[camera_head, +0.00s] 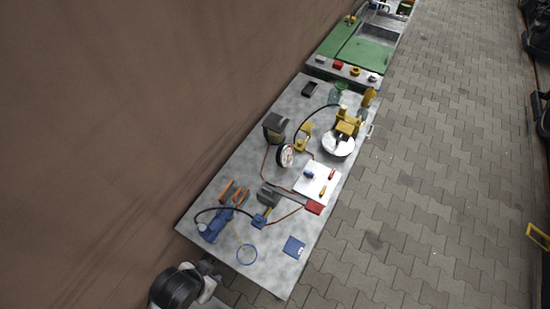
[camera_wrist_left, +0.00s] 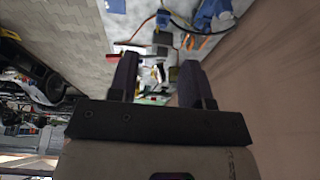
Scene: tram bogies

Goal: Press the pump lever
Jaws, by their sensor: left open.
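A blue hand pump-like tool (camera_head: 214,226) lies at the near left of the grey table (camera_head: 222,184), with a black hose running to a small blue block (camera_head: 259,221). A yellow device (camera_head: 346,126) on a round silver base stands at the far right, with a black hose to a smaller yellow piece (camera_head: 302,142). I cannot tell which part is the pump lever. In the left wrist view the blue tool (camera_wrist_left: 212,14) shows at the top right, beyond my left gripper (camera_wrist_left: 158,72). That gripper is open and empty, apart from the table. My right gripper is not in view.
A green bench (camera_head: 360,48) stands beyond. Paved floor (camera_head: 430,170) lies free at right.

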